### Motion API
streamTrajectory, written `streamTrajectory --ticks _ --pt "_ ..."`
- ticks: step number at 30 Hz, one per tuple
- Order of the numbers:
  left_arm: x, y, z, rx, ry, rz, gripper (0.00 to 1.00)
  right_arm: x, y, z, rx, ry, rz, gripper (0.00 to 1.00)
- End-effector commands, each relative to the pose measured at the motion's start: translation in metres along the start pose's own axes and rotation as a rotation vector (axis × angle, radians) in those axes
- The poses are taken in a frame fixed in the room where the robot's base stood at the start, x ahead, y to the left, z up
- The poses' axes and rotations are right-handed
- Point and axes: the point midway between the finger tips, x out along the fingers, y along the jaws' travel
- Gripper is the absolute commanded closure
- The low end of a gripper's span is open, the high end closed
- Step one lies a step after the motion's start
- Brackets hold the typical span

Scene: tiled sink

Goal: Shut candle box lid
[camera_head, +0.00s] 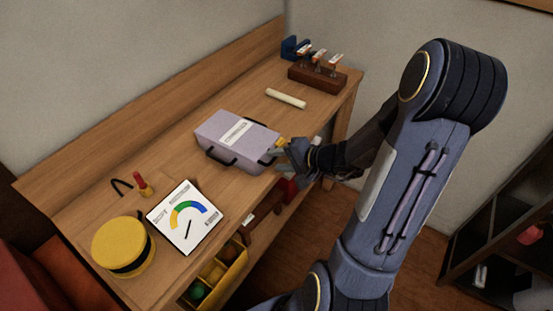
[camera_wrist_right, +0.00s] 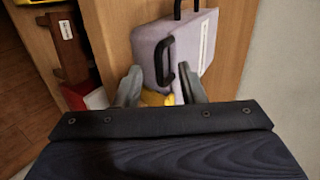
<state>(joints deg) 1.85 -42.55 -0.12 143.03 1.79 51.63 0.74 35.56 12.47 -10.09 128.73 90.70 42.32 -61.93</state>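The candle box looks to be the pale lavender box (camera_head: 228,131) with a white label on top and black handles, on the wooden bench. Its top looks flat in the head view; I cannot tell whether the lid is fully down. My right gripper (camera_head: 276,153) is at the box's right end, near a handle. In the right wrist view the gripper (camera_wrist_right: 161,84) has its fingers apart, with the lavender box (camera_wrist_right: 152,47) and a black handle just beyond them. A small yellow thing (camera_wrist_right: 156,98) shows between the fingers; whether it is touched is unclear. My left gripper is not in view.
On the bench (camera_head: 180,159) are a yellow round box (camera_head: 122,246), a gauge card (camera_head: 186,217), a red-topped small item (camera_head: 143,185), a cream stick (camera_head: 286,98) and a wooden rack (camera_head: 318,75). A yellow divided tray (camera_head: 216,272) is below the front edge.

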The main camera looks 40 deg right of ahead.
Motion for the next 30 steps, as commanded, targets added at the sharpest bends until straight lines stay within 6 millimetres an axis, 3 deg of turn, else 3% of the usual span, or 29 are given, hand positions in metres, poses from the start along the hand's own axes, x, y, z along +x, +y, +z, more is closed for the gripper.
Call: streamTrajectory --ticks 30 --pt "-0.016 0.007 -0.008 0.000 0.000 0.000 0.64 -0.070 0.000 0.000 0.001 0.001 0.001 0.64"
